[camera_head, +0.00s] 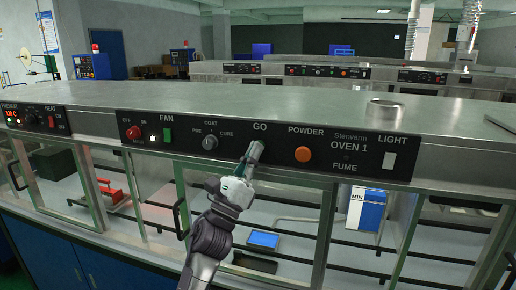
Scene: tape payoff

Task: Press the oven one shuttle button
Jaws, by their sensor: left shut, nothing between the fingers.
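The oven one control panel (375,152) is a black strip labelled "Stenvarm OVEN 1" on the front of a long metal oven. Under its GO label my left gripper (256,147) is shut and empty, with its fingertips up at the panel. I cannot tell whether the fingertips touch the panel. An orange POWDER button (303,154) is to the right of the gripper. A grey PRE/CURE knob (210,142) is to the left. My right gripper is not in view.
A green FAN switch (167,136), a red knob (134,132) and a white LIGHT switch (389,161) share the panel. Below are glazed doors with metal frames and handles. A metal cup-like piece (385,110) stands on the oven's top, which is otherwise mostly bare.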

